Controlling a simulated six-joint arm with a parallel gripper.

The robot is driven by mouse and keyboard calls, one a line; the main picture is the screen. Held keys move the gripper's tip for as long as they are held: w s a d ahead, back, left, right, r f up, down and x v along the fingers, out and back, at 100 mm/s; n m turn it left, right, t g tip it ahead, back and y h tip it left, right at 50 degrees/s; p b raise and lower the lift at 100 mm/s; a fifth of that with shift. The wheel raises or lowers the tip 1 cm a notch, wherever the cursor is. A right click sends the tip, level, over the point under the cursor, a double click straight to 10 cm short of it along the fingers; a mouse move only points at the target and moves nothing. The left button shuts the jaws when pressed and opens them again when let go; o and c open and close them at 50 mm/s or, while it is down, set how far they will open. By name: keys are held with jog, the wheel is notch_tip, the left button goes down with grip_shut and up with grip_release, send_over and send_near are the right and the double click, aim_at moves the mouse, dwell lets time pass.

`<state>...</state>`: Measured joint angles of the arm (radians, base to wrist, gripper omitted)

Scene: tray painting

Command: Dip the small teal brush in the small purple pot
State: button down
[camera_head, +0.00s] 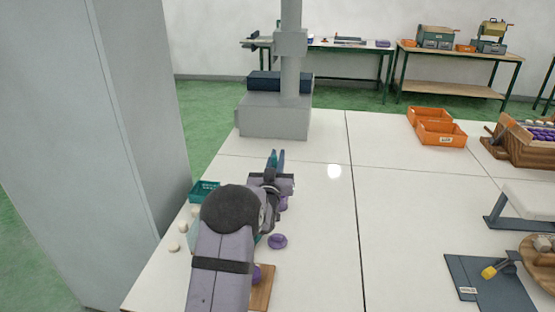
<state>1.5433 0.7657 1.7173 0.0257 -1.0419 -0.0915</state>
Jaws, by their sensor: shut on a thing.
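My gripper (277,161) is at the far end of my arm, left of the table's middle, pointing away from the camera. It is shut, and slender teal shapes show at its tip. The small teal brush is too small there to tell apart from the fingers. A purple round thing (278,241), perhaps a pot, sits on the table just right of my arm. Another purple thing (284,203) shows partly behind my gripper, and a third (257,273) is partly hidden by my arm. I cannot tell which one is the small purple pot.
A teal basket (203,187) and several pale round pieces (183,227) lie left of my arm. A wooden board (262,294) is partly under my arm. Orange bins (441,134), a wooden rack (520,146) and a dark plate (475,292) stand right. The table's middle is clear.

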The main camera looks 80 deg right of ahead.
jog(key=shift+r, duration=0.1)
dwell(0.5)
jog(key=shift+r+p, duration=1.05)
jog(key=shift+r, duration=1.1)
